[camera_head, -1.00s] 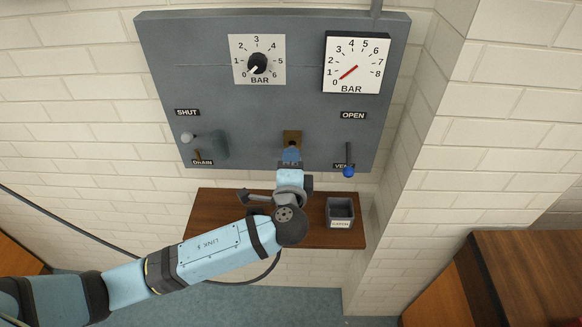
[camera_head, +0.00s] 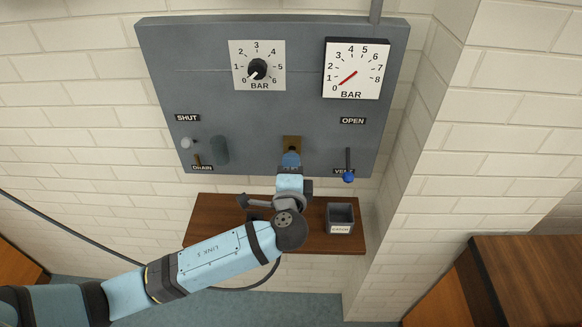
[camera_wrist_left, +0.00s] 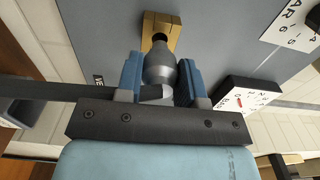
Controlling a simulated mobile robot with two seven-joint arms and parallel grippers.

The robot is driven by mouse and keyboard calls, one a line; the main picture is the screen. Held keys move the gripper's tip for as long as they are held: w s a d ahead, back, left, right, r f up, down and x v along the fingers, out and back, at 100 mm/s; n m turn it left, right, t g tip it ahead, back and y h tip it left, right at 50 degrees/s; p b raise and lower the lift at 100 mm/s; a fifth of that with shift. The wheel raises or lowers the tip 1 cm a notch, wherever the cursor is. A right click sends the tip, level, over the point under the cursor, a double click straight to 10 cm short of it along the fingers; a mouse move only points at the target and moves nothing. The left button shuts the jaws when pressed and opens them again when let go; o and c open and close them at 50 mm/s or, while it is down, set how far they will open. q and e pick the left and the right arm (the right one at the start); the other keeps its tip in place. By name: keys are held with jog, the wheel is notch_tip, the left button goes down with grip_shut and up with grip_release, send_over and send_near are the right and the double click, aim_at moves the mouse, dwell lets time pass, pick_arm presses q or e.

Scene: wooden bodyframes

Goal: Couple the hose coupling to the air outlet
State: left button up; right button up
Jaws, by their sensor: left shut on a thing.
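The air outlet is a brass block with a dark hole (camera_head: 292,142) low in the middle of the grey panel. In the left wrist view the brass block (camera_wrist_left: 160,23) is straight ahead of my fingers. My left gripper (camera_head: 291,165) is just below the outlet. In the wrist view its blue fingers (camera_wrist_left: 160,75) are shut on the grey hose coupling (camera_wrist_left: 160,66). The coupling's narrow nose points at the hole and overlaps the block's lower part; I cannot tell whether it is touching or inside. My right gripper is not in view.
The panel (camera_head: 180,70) carries a pressure knob (camera_head: 257,69), a gauge (camera_head: 352,67) reading near 0, a drain lever (camera_head: 197,159) and a blue-tipped vent lever (camera_head: 348,177). Below, a brown shelf (camera_head: 225,225) bears a small grey bin (camera_head: 341,216). A dark hose (camera_head: 75,229) hangs at left.

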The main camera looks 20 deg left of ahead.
pick_arm(q)
jog(key=shift+x, duration=1.5)
dwell(0.5)
jog(key=o, duration=1.1)
jog(key=shift+s+b, duration=0.2)
jog(key=shift+b, duration=0.1)
jog(key=b+v, duration=0.3)
jog(key=v, duration=1)
jog(key=shift+s+d+r, duration=0.1)
jog(key=shift+s+d, duration=0.05)
jog(key=shift+s, duration=0.05)
